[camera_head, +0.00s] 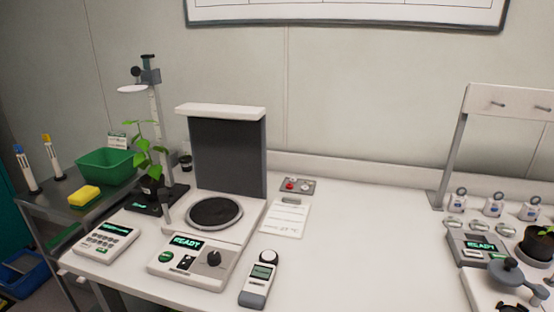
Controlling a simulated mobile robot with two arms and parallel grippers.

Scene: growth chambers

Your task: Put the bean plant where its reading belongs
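A leafy green plant (148,158), which may be the bean plant, stands upright in a dark pot (153,187) on the black base (172,202) of a measuring stand, left of the middle. Neither of my grippers shows in the head view.
A station with a round dark plate (215,212) and a dark back panel (228,155) reads "READY"; its plate is empty. A keypad device (107,242), a handheld meter (259,280) and a paper sheet (286,219) lie nearby. A display device (478,250) stands right. The middle bench is clear.

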